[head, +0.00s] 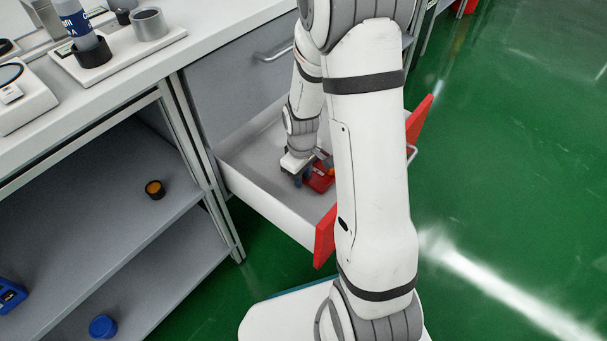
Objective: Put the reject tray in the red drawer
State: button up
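The red drawer (325,238) stands pulled out from under the bench, with a red front panel, white side wall and grey floor. My arm crosses in front of it and hides the middle of the front panel and part of the inside. The reject tray (321,180), small and red, shows inside the drawer, low and near the front; a small orange item shows at its right. My gripper (308,181) reaches down into the drawer right at the tray's left side. The fingertips are small and partly hidden, so I cannot tell whether they hold the tray.
The white bench top (130,75) at the left carries a scale (22,100), a bottle (76,25) and a grey cup (150,24). Open shelves below hold an orange-topped black jar (155,189) and a blue lid (103,326). Green floor (510,170) is clear at the right.

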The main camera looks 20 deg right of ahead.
notch_tip(320, 180, up, 12)
jog(key=p, duration=0.5)
jog(key=s+a+r+m+t, duration=0.1)
jog(key=s+r+m, duration=0.5)
jog(key=s+r, duration=0.7)
jog(key=shift+s+a+m, duration=0.35)
jog(key=shift+s+m, duration=0.05)
jog(key=shift+s, duration=0.65)
jog(key=shift+r, duration=0.1)
notch_tip(320, 180, up, 32)
jog(key=t+p, duration=0.1)
jog(key=p, duration=2.8)
jog(key=shift+s+t, duration=0.15)
jog(key=shift+t, duration=0.15)
